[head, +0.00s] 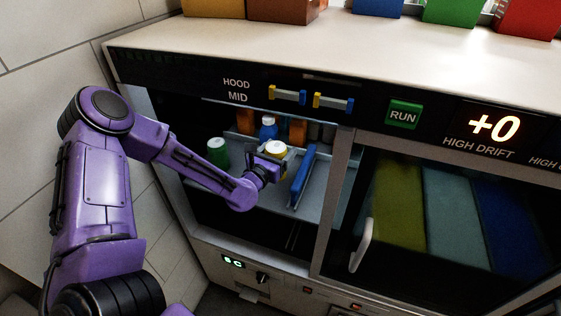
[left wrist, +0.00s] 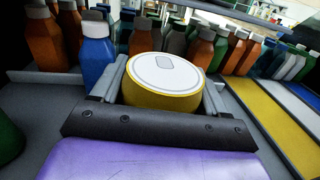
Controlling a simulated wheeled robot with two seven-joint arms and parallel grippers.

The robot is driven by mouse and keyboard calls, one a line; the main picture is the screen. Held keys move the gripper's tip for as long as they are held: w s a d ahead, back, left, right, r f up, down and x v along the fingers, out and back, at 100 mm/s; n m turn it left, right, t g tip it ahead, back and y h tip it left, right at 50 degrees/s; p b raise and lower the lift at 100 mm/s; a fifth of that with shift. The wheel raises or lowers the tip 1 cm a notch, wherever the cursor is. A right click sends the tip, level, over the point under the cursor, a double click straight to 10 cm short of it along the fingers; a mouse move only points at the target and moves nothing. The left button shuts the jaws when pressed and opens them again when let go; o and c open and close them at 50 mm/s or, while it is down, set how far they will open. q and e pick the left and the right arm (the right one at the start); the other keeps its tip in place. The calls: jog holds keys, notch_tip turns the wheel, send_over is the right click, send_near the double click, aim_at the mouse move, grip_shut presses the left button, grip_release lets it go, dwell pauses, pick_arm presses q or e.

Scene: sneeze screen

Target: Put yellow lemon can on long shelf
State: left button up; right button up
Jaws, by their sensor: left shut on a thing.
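The yellow lemon can (head: 276,149) has a white lid and is inside the open left bay of the cabinet. My left gripper (head: 271,160) reaches in from the left and is shut on it. In the left wrist view the can (left wrist: 163,98) sits between the two grey fingers of the gripper (left wrist: 165,90), lid facing up. The can is over a grey shelf (head: 318,196); I cannot tell whether it touches the shelf. My right gripper is not in view.
A green can (head: 218,152) stands to the left on the shelf. A blue bottle (head: 267,128) and orange bottles (head: 298,130) stand behind. A blue divider (head: 303,175) lies to the right. The cabinet's middle post (head: 334,200) bounds the opening on the right.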

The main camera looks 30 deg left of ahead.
pick_arm(q)
jog(key=f, duration=0.1)
jog(key=w+f, duration=0.1)
jog(key=f, duration=0.1)
jog(key=w+f+p, duration=0.1)
jog(key=f, duration=0.1)
jog(key=shift+w+a+f, duration=0.15)
jog(key=shift+a, duration=0.25)
jog(key=shift+f, duration=0.25)
jog(key=shift+f+b, duration=0.2)
jog(key=shift+b, duration=0.2)
jog(key=o, duration=1)
jog(key=shift+o, duration=0.2)
jog(key=shift+r, duration=0.15)
